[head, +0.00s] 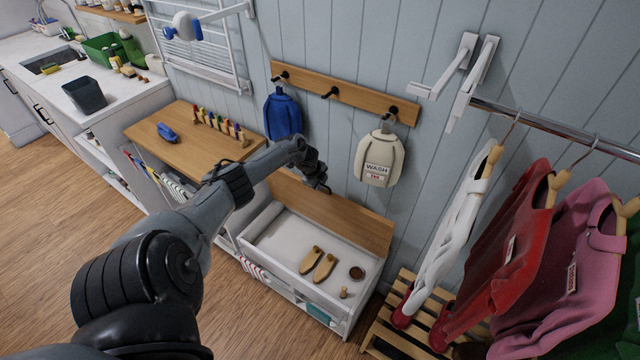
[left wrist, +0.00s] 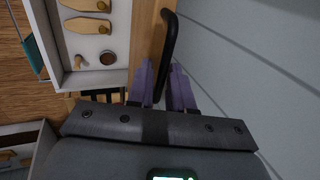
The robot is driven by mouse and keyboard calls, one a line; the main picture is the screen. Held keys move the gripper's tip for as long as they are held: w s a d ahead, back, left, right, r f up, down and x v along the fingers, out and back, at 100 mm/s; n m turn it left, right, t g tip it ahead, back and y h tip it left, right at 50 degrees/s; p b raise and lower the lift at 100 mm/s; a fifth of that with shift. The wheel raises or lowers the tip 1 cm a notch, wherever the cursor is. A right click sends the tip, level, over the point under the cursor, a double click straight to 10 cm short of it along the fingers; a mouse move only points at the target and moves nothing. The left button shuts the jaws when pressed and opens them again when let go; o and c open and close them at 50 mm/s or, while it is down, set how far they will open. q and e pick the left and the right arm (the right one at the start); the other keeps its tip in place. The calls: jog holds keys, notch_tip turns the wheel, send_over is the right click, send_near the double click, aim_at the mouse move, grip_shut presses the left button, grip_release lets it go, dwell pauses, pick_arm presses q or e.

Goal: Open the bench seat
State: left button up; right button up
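The bench (head: 342,302) is a low white box against the wall. Its wooden seat lid (head: 340,220) stands raised at the back, near the wall, so the white interior shows. My left gripper (head: 318,184) is at the lid's upper edge. In the left wrist view the lid (left wrist: 146,40) carries a curved black handle (left wrist: 170,45). The purple fingers of my left gripper (left wrist: 163,85) stand apart, with the handle's lower end between them and a gap showing. Contact with the handle is not clear. My right gripper is in neither view.
Inside the bench lie wooden shoe shapes (head: 324,266) and a round brown item (head: 356,272). A peg rail (head: 345,93) with a blue bag (head: 282,115) and a cream bag (head: 381,158) hangs above. Clothes (head: 520,240) hang at the right, above a slatted rack (head: 395,325).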

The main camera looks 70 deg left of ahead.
pick_arm(q)
jog(key=shift+o, duration=1)
jog(key=shift+r, duration=0.15)
jog(key=p+v, duration=0.5)
jog(key=v, duration=0.5)
jog(key=shift+s+r, duration=0.15)
jog(key=shift+r, duration=0.1)
